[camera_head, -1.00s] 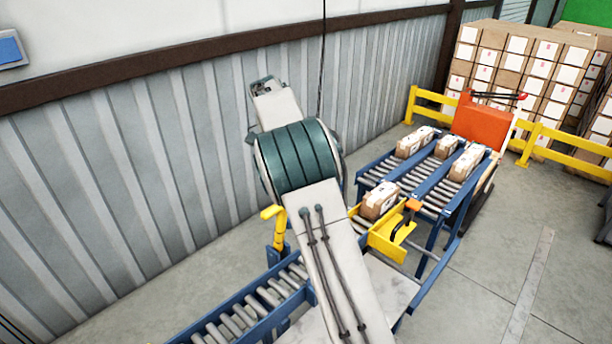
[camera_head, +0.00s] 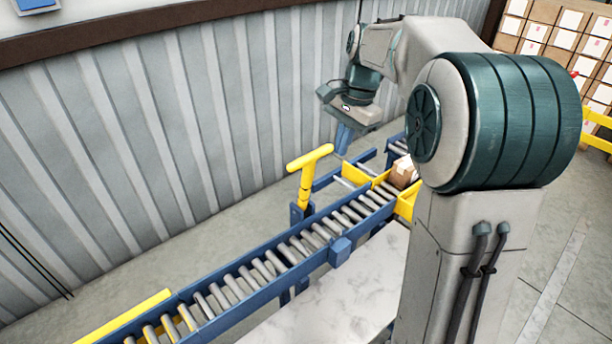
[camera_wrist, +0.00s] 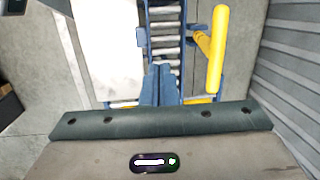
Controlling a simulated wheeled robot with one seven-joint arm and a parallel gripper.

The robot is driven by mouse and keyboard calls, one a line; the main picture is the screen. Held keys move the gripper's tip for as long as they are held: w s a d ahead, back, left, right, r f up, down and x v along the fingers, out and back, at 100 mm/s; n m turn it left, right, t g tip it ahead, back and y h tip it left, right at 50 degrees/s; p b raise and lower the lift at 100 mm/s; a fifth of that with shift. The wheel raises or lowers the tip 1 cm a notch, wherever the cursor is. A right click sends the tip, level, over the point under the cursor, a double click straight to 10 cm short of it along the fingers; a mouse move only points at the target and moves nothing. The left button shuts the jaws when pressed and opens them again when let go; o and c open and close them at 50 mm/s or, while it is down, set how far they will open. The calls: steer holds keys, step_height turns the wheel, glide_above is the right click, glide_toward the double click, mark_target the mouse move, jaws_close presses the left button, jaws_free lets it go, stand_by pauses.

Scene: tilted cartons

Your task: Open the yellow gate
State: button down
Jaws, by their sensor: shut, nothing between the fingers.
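A yellow gate-like panel (camera_head: 405,205) stands at the far end of the roller conveyor; my arm hides much of it. More yellow panel (camera_head: 360,177) shows on the conveyor's far side. A yellow T-shaped handle (camera_head: 309,170) on a yellow post stands at the conveyor's left edge; it also shows in the wrist view (camera_wrist: 217,50). I cannot tell if the handle belongs to the gate. My gripper (camera_head: 342,142) is shut and empty, pointing down, a little beyond and right of the handle. In the wrist view the blue fingers (camera_wrist: 160,82) are together over the rollers, left of the handle.
A roller conveyor (camera_head: 265,272) with blue rails runs from lower left toward the panel. A brown carton (camera_head: 404,172) sits just beyond it, partly hidden. A pale table surface (camera_head: 330,305) lies right of the conveyor. A corrugated wall (camera_head: 130,150) stands left.

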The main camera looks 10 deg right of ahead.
steer(key=s+a+t+b, duration=0.2)
steer(key=s+t, duration=0.1)
steer(key=t+y, duration=0.1)
glide_toward(306, 168)
steer(key=shift+s+a+f+p, duration=0.15)
steer(key=shift+s+a+f, duration=0.1)
steer(key=shift+a+f, duration=0.4)
steer(key=shift+s+a+f+p, duration=0.1)
steer(key=shift+s+a+f, duration=0.25)
steer(key=shift+f, duration=0.55)
steer(key=shift+s+a+f+p, duration=0.2)
steer(key=shift+a+f, duration=0.35)
steer(key=shift+f, duration=0.25)
